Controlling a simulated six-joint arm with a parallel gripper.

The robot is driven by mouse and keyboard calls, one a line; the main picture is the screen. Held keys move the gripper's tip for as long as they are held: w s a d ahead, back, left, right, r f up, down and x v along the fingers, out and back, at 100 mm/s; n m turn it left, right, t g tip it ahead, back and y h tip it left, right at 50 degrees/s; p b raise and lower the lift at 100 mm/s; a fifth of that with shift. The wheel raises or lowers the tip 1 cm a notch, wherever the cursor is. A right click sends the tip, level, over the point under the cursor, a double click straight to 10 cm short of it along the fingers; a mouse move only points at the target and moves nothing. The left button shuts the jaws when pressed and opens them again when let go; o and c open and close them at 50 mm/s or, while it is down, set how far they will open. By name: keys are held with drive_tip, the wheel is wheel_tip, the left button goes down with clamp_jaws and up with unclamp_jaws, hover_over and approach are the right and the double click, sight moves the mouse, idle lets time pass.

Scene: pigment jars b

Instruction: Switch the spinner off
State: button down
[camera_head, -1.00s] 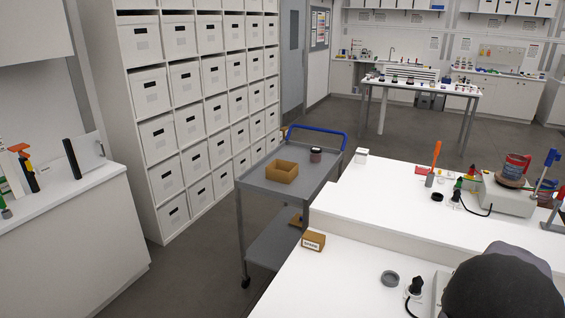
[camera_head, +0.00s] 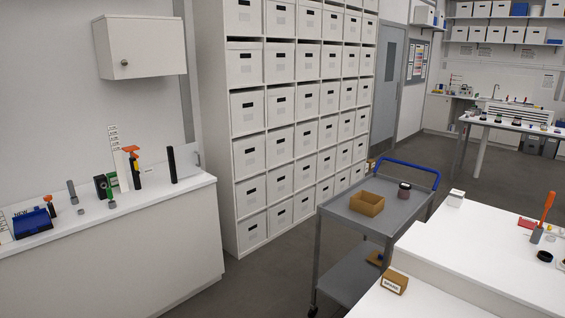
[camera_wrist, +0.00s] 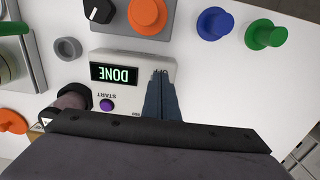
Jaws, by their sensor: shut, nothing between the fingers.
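My gripper (camera_wrist: 161,80) shows in the wrist view, its fingers closed together with nothing between them. The fingertips overlap the right part of a white box (camera_wrist: 133,65) in the picture; I cannot tell whether they touch it. The box has a display reading "DONE" upside down and a purple button (camera_wrist: 106,105) marked "START". Past it, at the top, is a grey unit with a black knob (camera_wrist: 99,10). I cannot tell for certain which unit is the spinner. The head view shows neither my gripper nor these units.
An orange round top (camera_wrist: 147,14), a blue one (camera_wrist: 214,23) and a green one (camera_wrist: 266,34) stand near the box. A grey ring (camera_wrist: 68,48) lies left of it.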

drive_tip(key=shift+f, duration=0.45)
drive_tip(key=shift+r, duration=0.1)
wheel_tip(320, 180, up, 4)
drive_tip(key=p, duration=0.3)
drive_tip(key=shift+p, duration=0.35)
drive_tip(key=shift+d+r+b, duration=0.1)
drive_tip(key=shift+r+b, duration=0.25)
drive_tip(key=shift+r, duration=0.35)
drive_tip(key=shift+r+b, duration=0.6)
drive_tip(key=shift+r, duration=2.35)
